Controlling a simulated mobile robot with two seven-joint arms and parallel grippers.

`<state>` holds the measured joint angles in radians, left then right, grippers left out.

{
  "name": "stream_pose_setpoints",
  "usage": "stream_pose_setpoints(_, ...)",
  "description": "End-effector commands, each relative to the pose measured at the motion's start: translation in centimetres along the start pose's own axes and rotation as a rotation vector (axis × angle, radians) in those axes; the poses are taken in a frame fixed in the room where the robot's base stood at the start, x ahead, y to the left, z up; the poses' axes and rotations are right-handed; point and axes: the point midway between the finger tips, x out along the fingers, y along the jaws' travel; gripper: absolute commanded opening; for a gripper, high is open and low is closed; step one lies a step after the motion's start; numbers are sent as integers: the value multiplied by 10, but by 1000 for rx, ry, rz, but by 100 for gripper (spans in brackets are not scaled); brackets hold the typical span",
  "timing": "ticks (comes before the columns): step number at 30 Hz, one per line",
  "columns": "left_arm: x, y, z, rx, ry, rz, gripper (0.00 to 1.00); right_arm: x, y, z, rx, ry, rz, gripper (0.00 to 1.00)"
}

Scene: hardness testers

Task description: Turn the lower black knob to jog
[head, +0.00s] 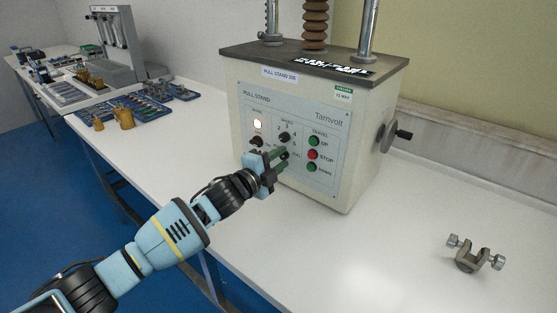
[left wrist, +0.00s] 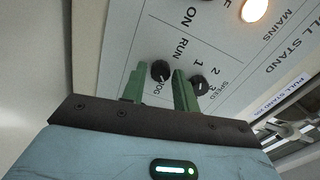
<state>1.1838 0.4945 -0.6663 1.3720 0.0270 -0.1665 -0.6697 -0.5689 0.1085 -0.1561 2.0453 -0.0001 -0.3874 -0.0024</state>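The lower black knob (left wrist: 160,70) sits on the pull stand's front panel, between the RUN and JOG labels, in the left wrist view. My left gripper (left wrist: 159,72) has its two green fingers apart, one on each side of this knob, with narrow gaps seeming to show; firm contact cannot be made out. In the head view my left gripper (head: 283,154) is at the panel, below the speed knob (head: 284,137), and largely hides the lower knob. The speed knob also shows in the left wrist view (left wrist: 199,84), just beyond the right finger. My right gripper is not in view.
The pull stand (head: 335,185) stands on a white bench (head: 235,235). Its panel has a lit mains lamp (head: 258,124) and a red stop button (head: 313,155) between green buttons. A crank handle (head: 392,135) juts from its right side. A metal clamp (head: 474,255) lies at right.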

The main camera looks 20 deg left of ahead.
Motion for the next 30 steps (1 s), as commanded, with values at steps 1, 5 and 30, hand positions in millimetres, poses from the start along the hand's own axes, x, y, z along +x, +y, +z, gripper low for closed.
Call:
stream_pose_setpoints(1,0,0,0,0,0,0,37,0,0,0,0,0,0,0)
stream_pose_setpoints(5,0,0,0,-1,0,0,43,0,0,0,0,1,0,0)
stream_pose_setpoints(30,-70,0,0,-2,0,0,43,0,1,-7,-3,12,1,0)
